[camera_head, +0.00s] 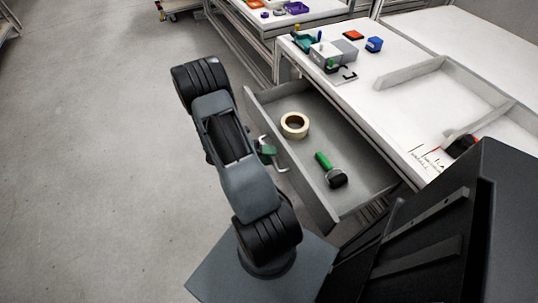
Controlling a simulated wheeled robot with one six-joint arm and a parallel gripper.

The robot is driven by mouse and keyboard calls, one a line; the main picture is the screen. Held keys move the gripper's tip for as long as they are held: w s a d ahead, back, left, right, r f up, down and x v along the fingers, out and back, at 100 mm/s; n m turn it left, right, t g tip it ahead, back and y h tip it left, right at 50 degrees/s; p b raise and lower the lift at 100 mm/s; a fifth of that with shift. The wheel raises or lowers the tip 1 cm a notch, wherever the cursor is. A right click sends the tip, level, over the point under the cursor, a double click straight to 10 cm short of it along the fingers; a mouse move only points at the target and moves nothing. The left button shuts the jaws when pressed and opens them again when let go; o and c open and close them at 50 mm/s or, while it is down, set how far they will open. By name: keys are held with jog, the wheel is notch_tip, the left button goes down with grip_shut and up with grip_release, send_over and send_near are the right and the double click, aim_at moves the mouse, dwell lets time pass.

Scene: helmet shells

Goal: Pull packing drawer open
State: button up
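The packing drawer (262,113) is a grey drawer under the white worktop, and it stands well open toward the left. A cream tape roll (294,125) and a tool with a green handle and black head (325,163) lie inside it. My arm reaches down beside the drawer's front panel. My gripper (268,152) is at the outer side of that panel, by the light metal handle (283,169). The arm hides most of the gripper, so I cannot tell whether its fingers are closed on the handle.
The white worktop (385,100) carries a grey block fixture (333,52), a blue block (374,44), an orange piece (353,35) and a low grey divider (410,72). Another bench (262,20) with small coloured parts stands behind. The floor (100,150) at left is clear.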

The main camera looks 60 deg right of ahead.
jog(key=p+v, duration=0.1)
jog(key=v, duration=1.2)
jog(key=shift+w+a, duration=0.2)
jog(key=shift+w, duration=0.15)
jog(key=s+a+r+m+t+y+p, duration=0.2)
jog(key=a+r+m+t+y+p, duration=0.45)
jog(key=m, duration=1.25)
jog(key=a+r+m+t+y+p, duration=0.1)
jog(key=a+r+m+t+p, duration=0.2)
jog(key=r, duration=1)
jog(key=s+a+r+m+t+y+p, duration=0.1)
jog(key=a+r+m+t+p, duration=0.3)
jog(key=r, duration=0.9)
jog(key=a+t+y, duration=0.1)
jog(key=a+t, duration=0.1)
jog(key=a, duration=0.2)
jog(key=shift+s+r, duration=0.2)
jog(key=shift+r, duration=0.05)
jog(key=shift+a+t, duration=0.15)
jog(key=shift+t, duration=0.1)
